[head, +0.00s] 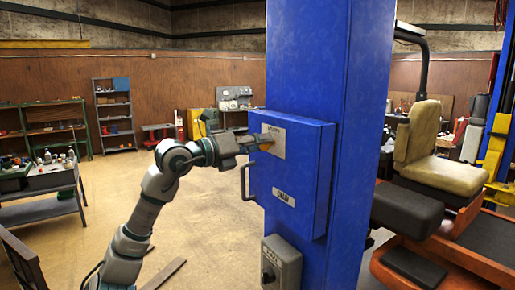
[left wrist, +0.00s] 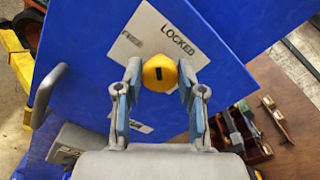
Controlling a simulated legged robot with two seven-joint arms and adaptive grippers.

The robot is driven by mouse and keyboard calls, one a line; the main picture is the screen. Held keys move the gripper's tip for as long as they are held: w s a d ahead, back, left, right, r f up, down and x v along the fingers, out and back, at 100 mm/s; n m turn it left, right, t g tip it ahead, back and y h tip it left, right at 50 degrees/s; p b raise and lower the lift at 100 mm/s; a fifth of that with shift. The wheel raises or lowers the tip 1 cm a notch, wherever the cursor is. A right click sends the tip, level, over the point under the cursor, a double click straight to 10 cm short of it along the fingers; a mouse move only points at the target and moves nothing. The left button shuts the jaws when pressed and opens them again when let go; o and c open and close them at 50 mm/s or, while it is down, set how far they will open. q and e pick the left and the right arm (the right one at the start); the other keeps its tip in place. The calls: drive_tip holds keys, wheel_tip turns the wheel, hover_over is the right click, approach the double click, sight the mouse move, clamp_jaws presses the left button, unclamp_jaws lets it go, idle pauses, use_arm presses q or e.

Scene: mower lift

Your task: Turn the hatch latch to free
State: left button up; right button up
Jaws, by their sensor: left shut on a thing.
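The hatch (head: 293,178) is a blue box door on a blue column. A pale plate (head: 274,141) is on its upper part; in the left wrist view the plate (left wrist: 150,28) reads "LOCKED". The latch is a yellow knob (left wrist: 160,72) with a dark mark; its orange-yellow edge (head: 266,146) shows in the head view. My left gripper (head: 257,143) reaches the plate from the left. In the left wrist view my left gripper (left wrist: 159,80) has a finger on each side of the knob and is shut on it. My right gripper is not in view.
A bar handle (head: 247,181) stands out from the hatch's left side. A grey switch box (head: 282,262) is below it. An orange vehicle with a tan seat (head: 440,160) stands at right. A grey workbench (head: 45,180) is at left. Open floor lies between bench and column.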

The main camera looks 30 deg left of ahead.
use_arm(q)
drive_tip(key=n+b, duration=0.1)
drive_tip(key=n, duration=0.4)
drive_tip(key=n+b, duration=0.1)
drive_tip(key=n, duration=0.4)
drive_tip(key=shift+w+a+f, duration=0.15)
drive_tip(key=shift+f, duration=0.05)
drive_tip(key=shift+n, duration=0.4)
drive_tip(key=shift+f, duration=0.1)
drive_tip(key=o, duration=1.1)
drive_tip(key=shift+c, duration=0.2)
drive_tip(key=shift+o, duration=0.3)
drive_tip(key=shift+w, duration=0.25)
